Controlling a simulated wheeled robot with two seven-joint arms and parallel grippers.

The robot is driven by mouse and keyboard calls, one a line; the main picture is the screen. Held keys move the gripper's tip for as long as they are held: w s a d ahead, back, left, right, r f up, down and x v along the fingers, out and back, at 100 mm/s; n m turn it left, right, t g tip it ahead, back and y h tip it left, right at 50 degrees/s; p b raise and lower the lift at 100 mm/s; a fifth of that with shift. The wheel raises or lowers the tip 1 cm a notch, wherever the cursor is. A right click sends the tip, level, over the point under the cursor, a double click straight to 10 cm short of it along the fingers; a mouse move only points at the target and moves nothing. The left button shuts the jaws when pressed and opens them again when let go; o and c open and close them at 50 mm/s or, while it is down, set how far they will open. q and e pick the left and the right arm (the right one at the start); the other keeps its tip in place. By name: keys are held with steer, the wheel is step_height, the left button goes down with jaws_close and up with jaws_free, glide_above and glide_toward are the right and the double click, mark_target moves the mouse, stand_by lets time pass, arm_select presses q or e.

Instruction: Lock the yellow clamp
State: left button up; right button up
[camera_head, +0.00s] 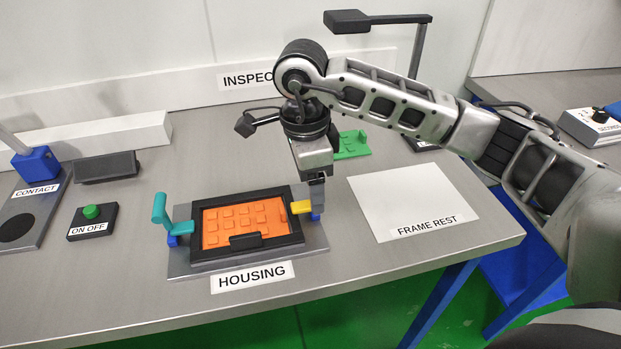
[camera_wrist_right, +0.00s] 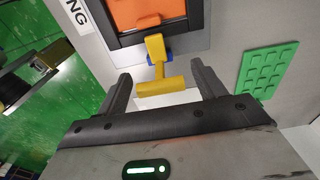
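The yellow clamp (camera_head: 302,207) is on the right side of the housing (camera_head: 190,268), its flat yellow part at the edge of the black frame (camera_head: 246,242) around an orange keypad (camera_head: 240,226). In the right wrist view, the yellow clamp (camera_wrist_right: 160,87) shows a T-shaped handle pointing toward my gripper, with a blue base behind it. My right gripper (camera_head: 317,192) is above the clamp and partly hides it. Its two fingers are open (camera_wrist_right: 158,80), one on each side of the handle, with visible gaps.
A teal clamp (camera_head: 160,213) with an upright lever stands at the housing's left. A green keypad (camera_head: 352,144) lies behind my right gripper. The white frame rest (camera_head: 415,200) at the right is empty. An on/off button (camera_head: 91,212) and contact station (camera_head: 38,200) are at left.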

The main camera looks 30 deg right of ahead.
mark_target(305, 205)
step_height(305, 205, up, 16)
steer(key=a+p, duration=0.1)
stand_by(0.5)
steer(key=shift+w, duration=0.1)
steer(key=shift+f, duration=0.1)
